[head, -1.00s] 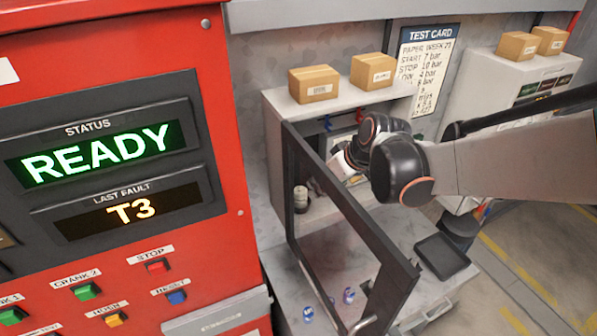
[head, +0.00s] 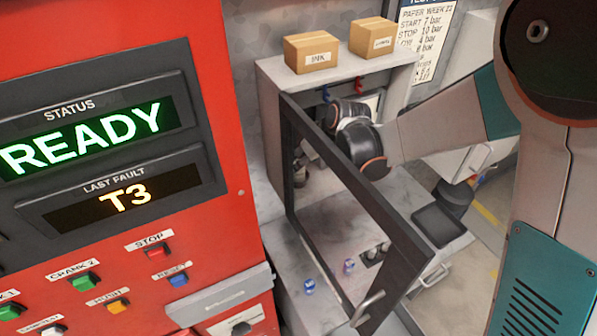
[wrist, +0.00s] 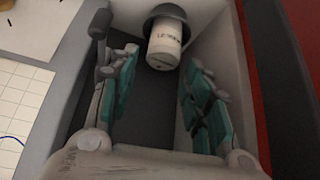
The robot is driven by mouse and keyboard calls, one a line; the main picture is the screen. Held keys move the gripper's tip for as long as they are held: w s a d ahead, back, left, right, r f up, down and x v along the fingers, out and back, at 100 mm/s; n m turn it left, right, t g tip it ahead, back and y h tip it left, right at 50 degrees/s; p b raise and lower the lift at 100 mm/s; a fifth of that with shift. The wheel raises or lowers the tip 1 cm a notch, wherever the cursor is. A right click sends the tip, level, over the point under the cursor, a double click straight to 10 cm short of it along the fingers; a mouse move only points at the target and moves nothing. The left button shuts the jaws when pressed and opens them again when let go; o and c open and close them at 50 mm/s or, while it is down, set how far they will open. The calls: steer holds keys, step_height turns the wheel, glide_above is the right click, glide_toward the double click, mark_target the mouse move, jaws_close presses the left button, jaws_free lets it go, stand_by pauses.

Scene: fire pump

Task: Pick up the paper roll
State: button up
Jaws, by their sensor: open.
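The paper roll (wrist: 164,45) is a white cylinder with small dark print in the wrist view. Its far end meets a dark round part. My gripper (wrist: 159,75) is open, with its teal-padded fingers to either side of the line to the roll. The roll lies at or just beyond the fingertips, and I see no grip on it. In the head view my wrist (head: 358,140) reaches into the open grey cabinet (head: 270,110). The fingers and the roll are hard to make out there, behind the door frame.
The dark-framed glass door (head: 385,225) stands open close beside my arm. Cabinet walls are close around the gripper. Two cardboard boxes (head: 310,52) sit on top. Small blue (head: 309,286) and purple (head: 349,266) items lie on the counter. The red panel (head: 215,120) is at left.

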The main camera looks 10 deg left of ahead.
steer(key=shift+s+x, duration=0.1)
steer(key=shift+x, duration=1.2)
steer(key=shift+s+x, duration=0.15)
steer(key=shift+x, duration=1.15)
steer(key=shift+f, duration=0.15)
steer(key=c, duration=0.9)
